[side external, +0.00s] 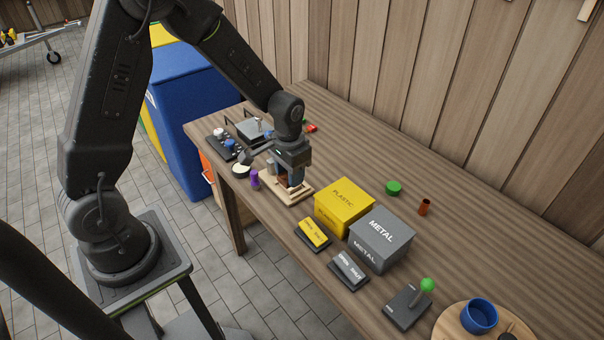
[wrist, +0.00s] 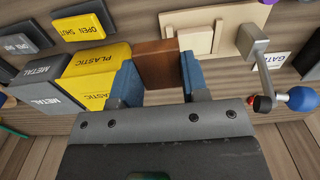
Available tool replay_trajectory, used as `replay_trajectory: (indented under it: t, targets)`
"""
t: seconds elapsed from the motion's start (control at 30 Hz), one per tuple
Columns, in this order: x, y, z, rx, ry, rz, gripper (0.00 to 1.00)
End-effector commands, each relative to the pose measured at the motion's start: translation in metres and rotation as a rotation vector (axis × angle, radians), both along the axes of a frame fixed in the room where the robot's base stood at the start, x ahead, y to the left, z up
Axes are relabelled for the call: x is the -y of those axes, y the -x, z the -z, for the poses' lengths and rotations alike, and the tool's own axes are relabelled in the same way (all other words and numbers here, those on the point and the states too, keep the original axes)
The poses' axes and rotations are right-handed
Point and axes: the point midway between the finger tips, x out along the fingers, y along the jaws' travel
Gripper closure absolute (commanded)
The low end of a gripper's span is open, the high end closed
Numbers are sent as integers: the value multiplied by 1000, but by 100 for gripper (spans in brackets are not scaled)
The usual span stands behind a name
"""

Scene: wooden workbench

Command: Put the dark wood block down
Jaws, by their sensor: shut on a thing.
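The dark wood block is a reddish-brown block (wrist: 160,62) between the two blue fingers of my gripper (wrist: 158,78) in the wrist view. My gripper is shut on it. In the side external view my gripper (side external: 291,180) points down at a light wood board (side external: 298,197), and only a little of the brown block shows there. The wrist view also shows the board (wrist: 240,14) with a small pale block (wrist: 195,40) on it, beside the dark block. I cannot tell whether the dark block touches the board.
A yellow PLASTIC box (side external: 344,206) and a grey METAL box (side external: 381,240) stand right of the board. Yellow (side external: 313,234) and grey (side external: 348,269) labelled pads lie before them. A purple cylinder (side external: 254,179) stands close on the left. The bench behind the boxes is mostly clear.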

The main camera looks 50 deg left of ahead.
Motion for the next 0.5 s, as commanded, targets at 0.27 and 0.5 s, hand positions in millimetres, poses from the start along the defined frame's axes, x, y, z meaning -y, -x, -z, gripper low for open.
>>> replay_trajectory:
  t: [0.27,0.5]
  targets:
    - [-6,-9,-15,3,-1,276,81]
    - [-17,-19,-42,4,-2,724,81]
